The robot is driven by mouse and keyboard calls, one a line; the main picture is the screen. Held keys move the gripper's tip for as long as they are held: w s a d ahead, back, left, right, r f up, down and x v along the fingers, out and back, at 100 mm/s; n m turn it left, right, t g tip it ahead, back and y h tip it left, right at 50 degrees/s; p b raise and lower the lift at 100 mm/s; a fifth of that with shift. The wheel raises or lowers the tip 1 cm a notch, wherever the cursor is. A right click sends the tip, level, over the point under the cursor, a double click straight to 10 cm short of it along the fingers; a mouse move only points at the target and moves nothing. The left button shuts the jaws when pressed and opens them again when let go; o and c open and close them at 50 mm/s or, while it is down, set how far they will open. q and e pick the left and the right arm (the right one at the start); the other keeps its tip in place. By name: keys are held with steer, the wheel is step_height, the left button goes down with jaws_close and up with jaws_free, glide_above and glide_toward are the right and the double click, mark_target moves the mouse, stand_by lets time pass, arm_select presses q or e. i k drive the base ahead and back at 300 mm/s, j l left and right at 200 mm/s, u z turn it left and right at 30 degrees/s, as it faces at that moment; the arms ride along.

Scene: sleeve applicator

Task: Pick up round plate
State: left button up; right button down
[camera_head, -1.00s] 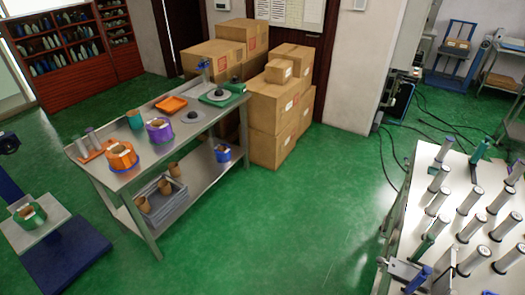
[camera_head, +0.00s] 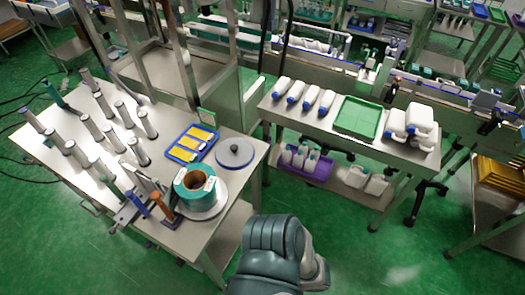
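A round grey plate (camera_head: 235,153) with a dark knob in its middle lies flat near the far right corner of the left metal table. A second pale round disc (camera_head: 205,211) lies near the table's front right corner, under a teal roll (camera_head: 194,187) that hides its middle. A rounded dark teal-grey part of my own arm rises from the bottom edge, just in front of the table. No gripper fingers show, so I cannot see either gripper.
Several upright grey cylinders (camera_head: 103,105) fill the left table (camera_head: 225,208). A blue tray with yellow pieces (camera_head: 193,143) lies beside the knobbed plate. A second table holds white bottles (camera_head: 327,101) and a green tray (camera_head: 357,118). Green floor is clear at the lower right.

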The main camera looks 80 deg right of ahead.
mark_target(235, 152)
steer(key=z, duration=2.3)
